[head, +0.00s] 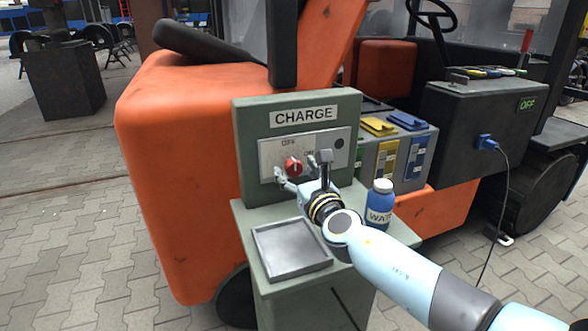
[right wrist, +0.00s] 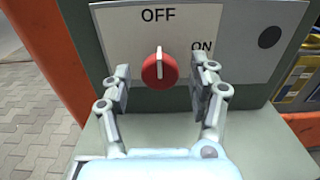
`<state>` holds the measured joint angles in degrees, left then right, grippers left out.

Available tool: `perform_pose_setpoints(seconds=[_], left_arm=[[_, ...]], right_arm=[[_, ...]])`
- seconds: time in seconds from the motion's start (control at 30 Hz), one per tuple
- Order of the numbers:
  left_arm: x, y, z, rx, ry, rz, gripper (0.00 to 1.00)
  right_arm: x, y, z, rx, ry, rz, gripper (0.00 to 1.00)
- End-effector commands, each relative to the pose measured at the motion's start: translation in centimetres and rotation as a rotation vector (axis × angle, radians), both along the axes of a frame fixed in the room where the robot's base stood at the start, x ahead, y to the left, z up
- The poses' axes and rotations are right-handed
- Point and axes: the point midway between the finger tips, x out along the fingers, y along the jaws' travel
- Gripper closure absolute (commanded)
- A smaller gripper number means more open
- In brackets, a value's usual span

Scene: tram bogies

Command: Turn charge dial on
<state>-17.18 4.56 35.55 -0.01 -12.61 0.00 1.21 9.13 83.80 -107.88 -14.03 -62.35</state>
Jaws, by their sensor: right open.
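The charge dial is a red round knob (head: 293,166) on a pale plate of the green-grey panel marked CHARGE (head: 258,118). In the right wrist view the dial (right wrist: 160,69) has a white pointer line standing upright, toward the word OFF. The word ON is to its upper right. My right gripper (head: 293,172) is open in front of the panel. In the right wrist view its two fingers (right wrist: 160,80) stand to the left and right of the dial, with gaps on both sides; I see no contact. My left gripper is not in view.
A grey tray (head: 265,240) and a blue WATER bottle (head: 380,204) stand on the ledge below the panel. Battery blocks with yellow and blue tops (head: 398,140) are to the right. An orange vehicle (head: 165,180) stands behind. A dark box marked OFF (head: 470,130) has a blue plug and cable.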

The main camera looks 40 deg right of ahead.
Motion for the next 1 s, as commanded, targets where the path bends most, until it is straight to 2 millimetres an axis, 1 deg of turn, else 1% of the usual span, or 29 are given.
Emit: perform_pose_setpoints(seconds=[0.03, 0.1, 0.2, 0.47, 0.9, 1.0], left_arm=[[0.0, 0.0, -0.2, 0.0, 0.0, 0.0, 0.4], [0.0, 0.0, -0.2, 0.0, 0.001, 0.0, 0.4], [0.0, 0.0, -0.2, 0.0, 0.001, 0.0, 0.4], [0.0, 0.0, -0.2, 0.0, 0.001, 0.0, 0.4], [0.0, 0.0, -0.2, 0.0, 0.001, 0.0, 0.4], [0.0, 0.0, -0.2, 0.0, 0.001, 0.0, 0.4]], right_arm=[[0.6, -0.2, -0.1, -0.001, 0.0, 0.0, 0.4], [1.2, -0.3, -0.1, 0.0, 0.0, 0.0, 0.4], [1.7, -0.4, -0.1, 0.001, 0.001, -0.001, 0.4], [1.7, -0.4, 0.0, 0.002, 0.0, -0.001, 0.4], [1.7, -0.4, 0.0, 0.002, 0.0, -0.001, 0.97], [1.7, -0.4, 0.0, 0.003, -0.001, -0.001, 0.98]])
